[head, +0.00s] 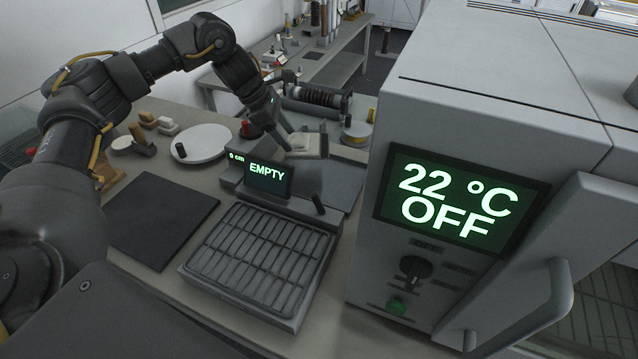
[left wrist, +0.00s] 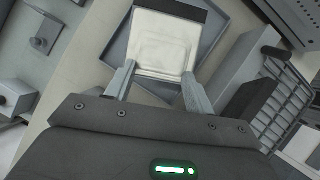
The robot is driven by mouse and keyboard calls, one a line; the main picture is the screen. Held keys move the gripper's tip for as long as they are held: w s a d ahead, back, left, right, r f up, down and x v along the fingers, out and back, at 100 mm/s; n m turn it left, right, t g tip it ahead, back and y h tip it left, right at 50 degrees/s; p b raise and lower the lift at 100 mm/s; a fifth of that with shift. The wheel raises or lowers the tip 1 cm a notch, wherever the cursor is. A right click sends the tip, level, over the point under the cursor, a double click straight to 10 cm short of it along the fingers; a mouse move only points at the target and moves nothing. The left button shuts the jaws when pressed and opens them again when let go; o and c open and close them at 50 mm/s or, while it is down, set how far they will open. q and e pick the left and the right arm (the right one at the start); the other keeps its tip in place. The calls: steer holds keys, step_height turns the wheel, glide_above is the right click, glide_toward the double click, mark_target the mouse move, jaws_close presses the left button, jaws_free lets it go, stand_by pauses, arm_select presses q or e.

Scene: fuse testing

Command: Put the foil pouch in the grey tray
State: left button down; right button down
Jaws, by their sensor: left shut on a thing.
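The foil pouch (left wrist: 163,45) is pale and silvery with a dark band at its far end. In the left wrist view it lies between the two fingers of my left gripper (left wrist: 156,85), which is shut on its near end. In the head view the pouch (head: 310,146) shows small beyond the display box, at the tip of my left gripper (head: 291,139). The grey tray (left wrist: 217,65) shows its rim behind and around the pouch; it also shows in the head view (head: 345,173). Whether the pouch touches the tray floor, I cannot tell. My right gripper is out of view.
A display box reading EMPTY (head: 267,180) stands in front of the tray. Nearer is a slotted grey rack (head: 262,258). A large oven (head: 480,110) blocks the right side. A black mat (head: 160,222) and a white disc (head: 203,143) lie to the left.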

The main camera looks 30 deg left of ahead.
arm_select(q)
step_height(320, 180, down, 10)
steer(key=shift+r+p, duration=0.15)
steer(key=shift+p, duration=0.95)
steer(key=shift+d+f, duration=0.1)
steer(key=shift+f, duration=0.15)
steer(key=c, duration=0.6)
jaws_free()
steer(key=shift+o, duration=0.2)
